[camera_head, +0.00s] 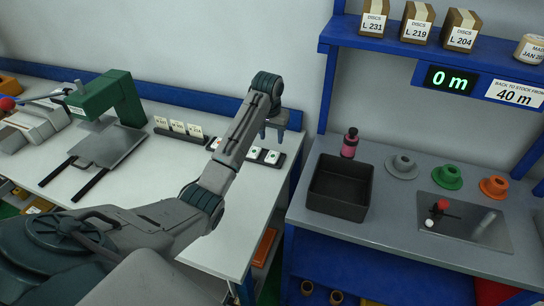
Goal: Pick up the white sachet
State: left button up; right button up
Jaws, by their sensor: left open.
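My left arm reaches in from the lower left over the white table (225,245). My left gripper (272,133) points down with its two fingers apart and nothing visible between them. It appears above the far right part of the table. Below it, a dark tray (262,160) holds small white square pieces with coloured dots, one of them (254,153) just right of my arm. My arm hides part of this row. I cannot tell whether any of these is the white sachet. My right gripper is out of view.
A green press (108,98) stands at the table's left. A rack of labelled cards (178,130) is behind my arm. On the right bench are a black bin (340,188), a pink bottle (350,143), and grey, green and orange reels. Boxes sit on the blue shelf (400,48).

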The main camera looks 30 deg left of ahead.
pick_arm(q)
jog(key=p, duration=0.2)
send_over(272, 156)
jog(key=f, duration=0.4)
jog(key=shift+s+d+f, duration=0.25)
jog(key=shift+s+f, duration=0.05)
jog(key=shift+s, duration=0.05)
notch_tip(272, 156, down, 4)
jog(key=shift+w+a+f+p, duration=0.15)
jog(key=shift+p, duration=0.65)
jog(key=shift+w+f, duration=0.1)
jog(key=shift+f, duration=0.45)
jog(key=c, duration=0.6)
